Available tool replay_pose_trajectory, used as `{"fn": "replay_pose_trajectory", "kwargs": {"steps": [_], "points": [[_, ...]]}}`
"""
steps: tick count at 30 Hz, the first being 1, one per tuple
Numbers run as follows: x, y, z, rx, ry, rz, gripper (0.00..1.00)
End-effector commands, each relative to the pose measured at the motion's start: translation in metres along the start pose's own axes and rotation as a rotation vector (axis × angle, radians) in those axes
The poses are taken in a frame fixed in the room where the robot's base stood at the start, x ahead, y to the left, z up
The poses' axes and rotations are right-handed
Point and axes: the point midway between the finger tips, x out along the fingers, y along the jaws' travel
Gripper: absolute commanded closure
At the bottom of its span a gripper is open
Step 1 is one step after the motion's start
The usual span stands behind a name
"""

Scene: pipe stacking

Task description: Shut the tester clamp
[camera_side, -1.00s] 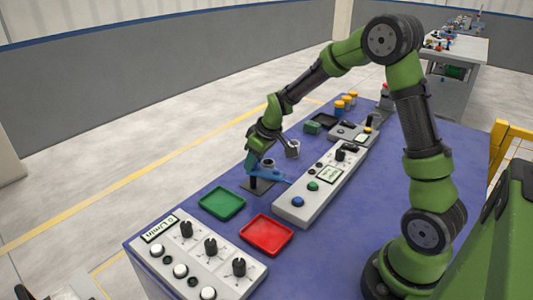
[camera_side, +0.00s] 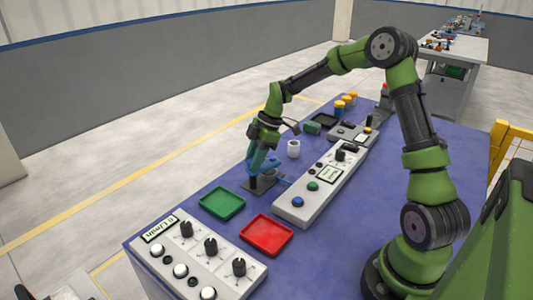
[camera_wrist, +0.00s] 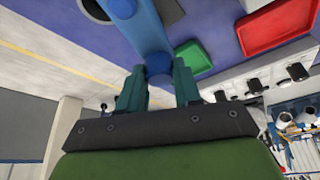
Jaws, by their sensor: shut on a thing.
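The tester clamp's blue arm (camera_wrist: 150,30) runs down from the top of the wrist view and ends in a round blue knob (camera_wrist: 158,72). My gripper (camera_wrist: 159,75) has its teal fingers on either side of this knob and is shut on it. In the side view my gripper (camera_side: 257,164) points down at the blue clamp (camera_side: 272,184), beside the white tester panel (camera_side: 328,180). The fingers hide part of the clamp there, so its exact angle is unclear.
A green tray (camera_side: 222,203) and a red tray (camera_side: 266,235) lie in front of the clamp. A white cylinder (camera_side: 293,149) stands behind it. A control panel (camera_side: 195,258) with knobs sits at the table's near end. The blue tabletop right of the tester is clear.

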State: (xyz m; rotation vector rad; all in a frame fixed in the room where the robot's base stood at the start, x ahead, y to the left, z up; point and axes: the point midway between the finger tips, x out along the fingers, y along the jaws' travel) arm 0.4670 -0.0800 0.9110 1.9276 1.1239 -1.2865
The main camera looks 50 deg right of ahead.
Motion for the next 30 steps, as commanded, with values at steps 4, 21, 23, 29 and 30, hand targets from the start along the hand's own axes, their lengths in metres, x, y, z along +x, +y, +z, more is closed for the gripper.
{"fn": "replay_pose_trajectory", "kwargs": {"steps": [4, 21, 23, 29, 30], "points": [[-0.0002, 0.001, 0.0006, -0.104, -0.001, -0.045, 1.0], [-0.0001, 0.0019, 0.0008, -0.306, -0.004, -0.126, 1.0], [-0.0001, 0.0019, 0.0008, -0.309, -0.004, -0.128, 1.0], [-0.0001, 0.0019, 0.0007, -0.312, -0.004, -0.128, 1.0], [-0.0001, 0.0019, 0.0008, -0.312, -0.004, -0.128, 1.0]]}}
